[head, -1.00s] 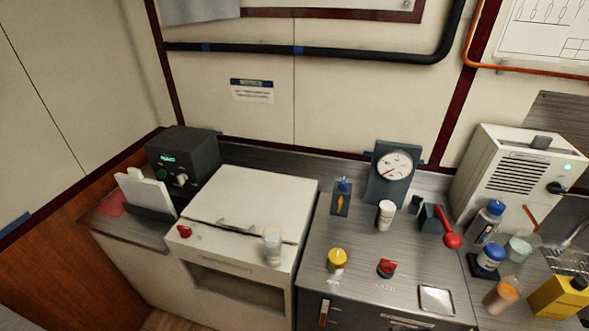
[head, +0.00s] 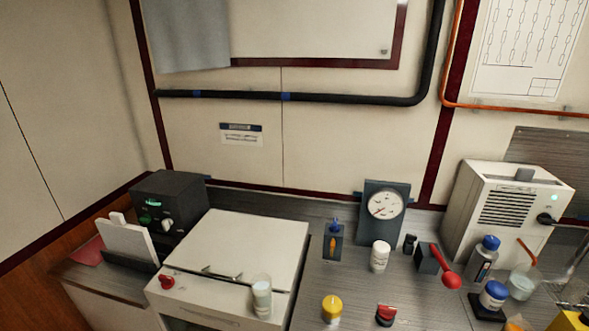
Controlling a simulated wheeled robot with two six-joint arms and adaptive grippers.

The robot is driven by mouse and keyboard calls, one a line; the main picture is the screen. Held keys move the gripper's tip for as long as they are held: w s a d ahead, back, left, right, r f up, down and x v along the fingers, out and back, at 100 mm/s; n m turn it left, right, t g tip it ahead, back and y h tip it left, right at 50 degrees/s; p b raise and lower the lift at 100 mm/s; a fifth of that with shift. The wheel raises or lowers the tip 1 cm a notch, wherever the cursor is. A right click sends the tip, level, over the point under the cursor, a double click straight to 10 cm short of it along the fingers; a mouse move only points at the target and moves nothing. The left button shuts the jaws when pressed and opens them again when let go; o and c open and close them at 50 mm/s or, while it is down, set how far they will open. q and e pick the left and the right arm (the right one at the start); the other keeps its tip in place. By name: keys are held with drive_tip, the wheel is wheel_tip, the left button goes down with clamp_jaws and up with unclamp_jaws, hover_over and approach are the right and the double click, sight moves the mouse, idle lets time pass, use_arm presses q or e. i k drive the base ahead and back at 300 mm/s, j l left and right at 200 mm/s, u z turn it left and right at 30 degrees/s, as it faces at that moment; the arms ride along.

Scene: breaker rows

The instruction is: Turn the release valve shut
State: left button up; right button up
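Several controls could be the release valve; no label I can read settles which. A red-handled lever (head: 437,268) on a dark block stands right of a pressure gauge (head: 385,205) with a white dial. A small dark unit with an orange pointer handle (head: 332,242) and blue top stands left of the gauge. A red knob (head: 386,315) and a yellow knob (head: 332,308) sit at the counter's front. Another red knob (head: 166,282) is on the white chest's front left. Neither of my grippers is in view.
A white chest (head: 250,245) carries a glass (head: 261,297) at its front. A black box (head: 168,210) stands behind left. A white vented unit (head: 510,205) and capped bottles (head: 484,258) crowd the right. Bare counter (head: 345,275) shows between the knobs and gauge.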

sight(385, 313)
drive_tip(key=z, duration=0.9)
